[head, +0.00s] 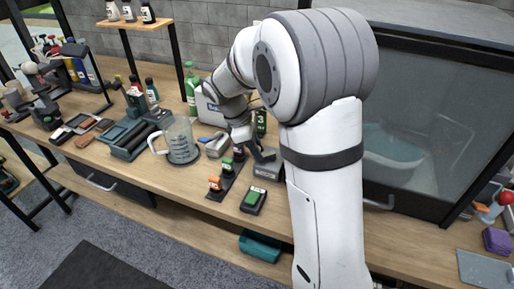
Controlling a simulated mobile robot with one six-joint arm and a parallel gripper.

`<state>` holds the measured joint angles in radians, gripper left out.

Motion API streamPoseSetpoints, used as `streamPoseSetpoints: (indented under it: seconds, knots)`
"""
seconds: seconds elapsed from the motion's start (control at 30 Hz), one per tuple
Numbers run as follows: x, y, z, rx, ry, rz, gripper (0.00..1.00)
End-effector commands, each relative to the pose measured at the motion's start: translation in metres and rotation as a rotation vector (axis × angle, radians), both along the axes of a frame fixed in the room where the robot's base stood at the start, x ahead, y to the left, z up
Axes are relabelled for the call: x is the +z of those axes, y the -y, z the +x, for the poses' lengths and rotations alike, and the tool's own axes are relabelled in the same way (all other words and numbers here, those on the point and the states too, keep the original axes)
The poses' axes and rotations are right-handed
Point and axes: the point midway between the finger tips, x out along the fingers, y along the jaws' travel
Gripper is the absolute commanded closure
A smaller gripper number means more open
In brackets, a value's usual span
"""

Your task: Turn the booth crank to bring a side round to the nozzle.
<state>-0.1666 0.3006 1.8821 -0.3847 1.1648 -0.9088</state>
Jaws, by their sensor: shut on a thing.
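My gripper (261,155) is small and dark in the head view, at the end of my white arm, low over the middle of the workbench. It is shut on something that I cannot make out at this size. The booth (440,120) is the large dark cabinet with a glass front at the right, partly hidden behind my arm. A blurred pale teal shape (393,155) shows through its glass. A red knob (504,198) at the right edge, beside the booth, looks like part of a crank, cut off by the frame. My gripper is well to the left of this knob.
A rack (224,187) with several small coloured-top items and a black-and-green block (253,200) lie in front of my gripper. A clear measuring jug (181,142) and a green bottle (191,88) stand left. A grey box (268,172) is close by.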

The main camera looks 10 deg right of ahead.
Motion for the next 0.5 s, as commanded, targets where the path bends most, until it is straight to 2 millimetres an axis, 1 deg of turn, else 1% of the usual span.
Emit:
streamPoseSetpoints:
  seconds: [0.27, 0.5]
  knots:
    - [0.001, 0.001, -0.006, 0.11, 0.0, 0.0, 1.0]
    - [0.002, 0.004, -0.016, 0.302, 0.0, 0.001, 1.0]
